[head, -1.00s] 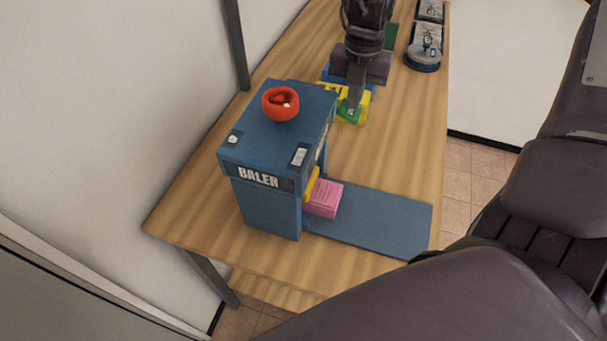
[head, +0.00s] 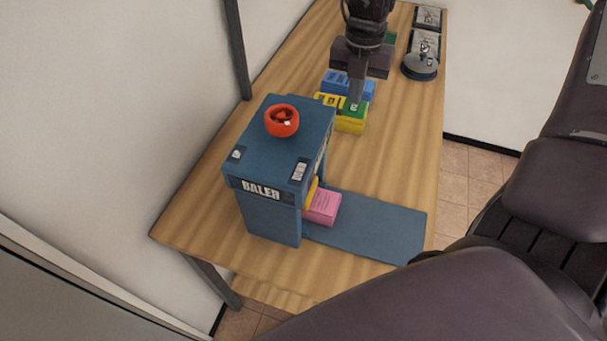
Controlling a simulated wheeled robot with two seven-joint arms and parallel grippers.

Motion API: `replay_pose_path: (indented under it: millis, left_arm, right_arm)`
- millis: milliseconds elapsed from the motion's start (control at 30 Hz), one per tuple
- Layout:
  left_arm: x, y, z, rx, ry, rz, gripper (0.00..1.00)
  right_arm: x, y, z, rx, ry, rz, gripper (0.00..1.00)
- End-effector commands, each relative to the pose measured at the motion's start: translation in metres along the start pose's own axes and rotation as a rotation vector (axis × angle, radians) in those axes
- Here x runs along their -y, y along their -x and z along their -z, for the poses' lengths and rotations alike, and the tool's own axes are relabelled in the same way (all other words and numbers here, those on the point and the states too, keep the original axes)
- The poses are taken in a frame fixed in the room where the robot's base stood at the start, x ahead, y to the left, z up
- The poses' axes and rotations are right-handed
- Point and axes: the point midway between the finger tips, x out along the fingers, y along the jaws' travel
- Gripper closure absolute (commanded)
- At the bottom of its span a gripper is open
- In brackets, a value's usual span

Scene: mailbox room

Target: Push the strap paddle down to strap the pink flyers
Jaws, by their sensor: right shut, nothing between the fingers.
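The blue baler (head: 268,211) stands near the front of the wooden bench. A bundle of pink flyers (head: 322,207) sits at its right-hand opening, on the blue base plate (head: 380,228). A yellow part (head: 311,191) shows at the opening beside the flyers; I cannot tell whether it is the strap paddle. My right gripper (head: 355,106) points down behind the baler, over the yellow bundle, shut and apart from the pink flyers. A green patch shows at its fingertips; I cannot tell what it belongs to. The baler's inside is mostly hidden. My left gripper is not in view.
A red ring-shaped piece (head: 282,121) sits on the baler's top. Yellow (head: 350,125) and blue (head: 337,81) bundles lie behind the baler. A round grey object (head: 420,66) and trays (head: 425,42) stand at the back right. The bench right of the bundles is clear.

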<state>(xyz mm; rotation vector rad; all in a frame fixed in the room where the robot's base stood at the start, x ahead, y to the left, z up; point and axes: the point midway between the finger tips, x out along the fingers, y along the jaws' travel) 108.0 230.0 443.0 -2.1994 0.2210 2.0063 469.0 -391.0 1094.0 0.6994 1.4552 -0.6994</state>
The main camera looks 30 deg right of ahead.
Motion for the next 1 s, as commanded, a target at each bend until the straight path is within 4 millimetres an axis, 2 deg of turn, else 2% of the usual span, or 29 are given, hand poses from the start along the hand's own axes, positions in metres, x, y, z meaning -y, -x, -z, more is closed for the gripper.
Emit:
replay_pose_path:
  millis: [33,500,1000]
  left_arm:
    - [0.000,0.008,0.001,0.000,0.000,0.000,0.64]
    - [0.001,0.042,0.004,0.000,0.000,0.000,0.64]
    - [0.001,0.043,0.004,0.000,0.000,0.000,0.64]
  right_arm:
    - [0.000,0.009,0.000,0.001,0.000,0.000,1.00]
    - [0.000,0.056,0.000,0.001,-0.001,0.001,1.00]
    - [0.000,0.058,0.000,0.000,-0.001,0.000,1.00]
